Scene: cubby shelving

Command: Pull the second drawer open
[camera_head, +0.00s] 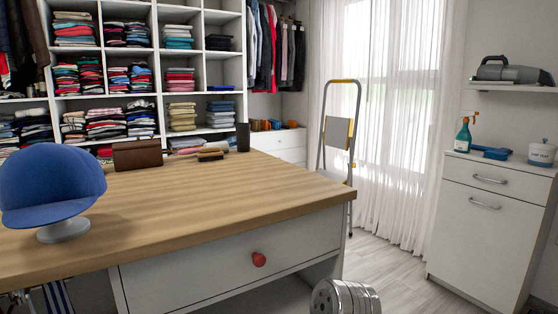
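A wide white drawer front (200,268) with a round red knob (259,259) sits under the wooden top of the island. It looks shut, and an open space shows below it. A white cabinet (478,235) stands at the right. It has a narrow upper drawer front with a metal handle (490,179) and a tall lower front with another handle (485,205); both look shut. I cannot tell from this view which front is the second drawer.
The wooden island top (215,195) carries a blue cap (50,180) on a stand and a brown box (137,154). A stepladder (338,130) stands by the window. A perforated metal cylinder (345,298), cut off below, is near the island's right end. Floor between island and cabinet looks clear.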

